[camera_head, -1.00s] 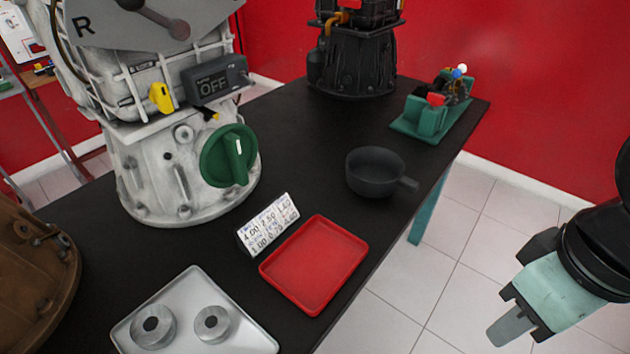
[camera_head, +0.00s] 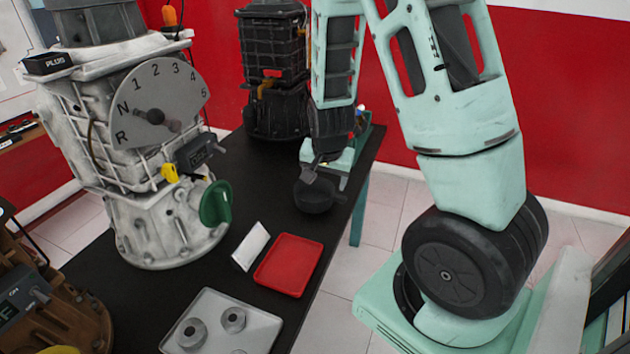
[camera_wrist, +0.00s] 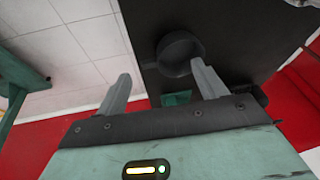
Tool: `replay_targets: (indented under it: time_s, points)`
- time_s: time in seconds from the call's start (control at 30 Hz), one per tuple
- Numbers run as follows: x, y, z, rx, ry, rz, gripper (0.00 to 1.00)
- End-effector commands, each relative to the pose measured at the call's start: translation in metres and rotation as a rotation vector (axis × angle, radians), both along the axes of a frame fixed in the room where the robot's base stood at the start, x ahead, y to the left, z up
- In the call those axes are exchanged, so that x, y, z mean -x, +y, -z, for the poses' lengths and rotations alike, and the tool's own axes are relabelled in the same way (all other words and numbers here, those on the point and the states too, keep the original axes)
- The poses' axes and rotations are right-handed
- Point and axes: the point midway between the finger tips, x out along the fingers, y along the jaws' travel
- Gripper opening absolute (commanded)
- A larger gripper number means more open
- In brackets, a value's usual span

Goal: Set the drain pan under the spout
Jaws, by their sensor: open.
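The dark grey round pan (camera_head: 312,197) sits on the black table near its right edge. It also shows in the wrist view (camera_wrist: 176,55), beyond the fingertips and partly behind the right finger. My gripper (camera_head: 327,175) is open, with nothing between its fingers, above the pan in the head view. Its spread fingers also show in the wrist view (camera_wrist: 160,76). I cannot tell whether a finger touches the pan. The pale grey engine housing (camera_head: 165,215) stands at left with a green knob (camera_head: 215,203) and a yellow part (camera_head: 169,173). No spout is clearly recognisable.
A red tray (camera_head: 288,265), a white card (camera_head: 250,246) and a grey tray (camera_head: 262,331) with two metal rings lie nearer on the table. A black engine (camera_head: 270,110) stands behind the pan. Bare tabletop lies between housing and pan.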

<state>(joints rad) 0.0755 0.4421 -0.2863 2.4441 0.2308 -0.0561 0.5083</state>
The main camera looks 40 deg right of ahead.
Motion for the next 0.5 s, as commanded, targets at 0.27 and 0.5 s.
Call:
replay_targets:
  time_s: [0.27,0.5]
  points:
    - [0.009,-0.057,0.012,0.056,-0.024,0.158,0.7]
    - [-0.003,-0.069,0.051,0.053,-0.023,0.153,0.7]
